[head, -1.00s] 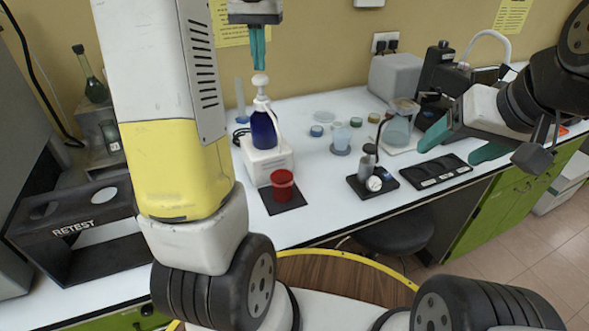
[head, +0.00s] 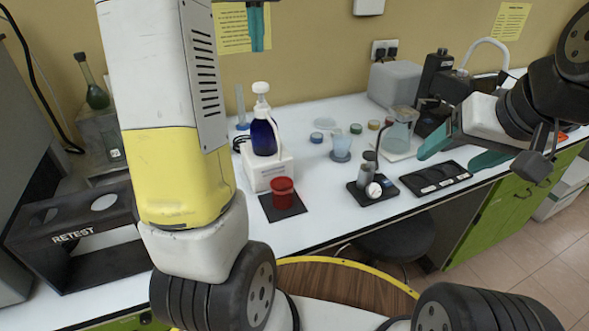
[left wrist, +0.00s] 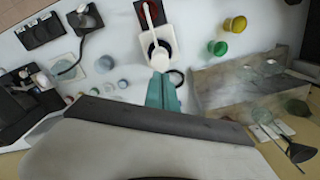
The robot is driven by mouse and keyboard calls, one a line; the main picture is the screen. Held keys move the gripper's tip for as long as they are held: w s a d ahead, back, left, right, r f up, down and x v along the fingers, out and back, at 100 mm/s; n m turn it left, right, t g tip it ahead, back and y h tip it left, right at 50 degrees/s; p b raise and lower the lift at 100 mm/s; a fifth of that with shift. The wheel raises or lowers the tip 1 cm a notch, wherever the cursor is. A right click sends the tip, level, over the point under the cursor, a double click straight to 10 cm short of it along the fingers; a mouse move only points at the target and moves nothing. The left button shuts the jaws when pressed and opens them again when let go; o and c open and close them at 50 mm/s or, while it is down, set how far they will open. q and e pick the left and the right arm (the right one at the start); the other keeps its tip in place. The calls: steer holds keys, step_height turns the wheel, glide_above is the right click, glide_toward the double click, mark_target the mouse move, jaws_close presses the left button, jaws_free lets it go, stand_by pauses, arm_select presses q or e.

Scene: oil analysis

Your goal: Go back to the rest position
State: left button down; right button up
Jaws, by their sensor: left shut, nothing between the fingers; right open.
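My left gripper (head: 256,46) is shut and empty at the top of the head view, above the dark blue pump bottle (head: 264,137) and apart from its white pump head. Its teal fingers (left wrist: 162,98) also show closed in the left wrist view, just below the bottle's white pump (left wrist: 160,60) in the picture. The bottle stands upright on a white box (head: 270,171). My right gripper (head: 462,150) is open and empty over the right part of the bench, its teal fingers apart, near a black tray.
A red cup (head: 283,193) stands on a dark mat in front of the box. A black scale-like stand (head: 386,192) and black tray (head: 436,178) lie to the right. A glass flask (head: 399,129) stands behind. A black RETEST rack (head: 60,262) is at the left.

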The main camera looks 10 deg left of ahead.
arm_select(q)
steer(key=s+d+f+m+t+h, duration=0.1)
steer(key=s+d+f+t, duration=0.2)
steer(key=s, duration=0.7)
steer(key=s+d+f+m+t+h, duration=0.1)
steer(key=s+d+f+t, duration=0.2)
steer(key=s+d+f, duration=0.4)
steer(key=s+d, duration=0.2)
steer(key=s, duration=0.2)
steer(key=shift+s, duration=0.15)
stand_by(0.6)
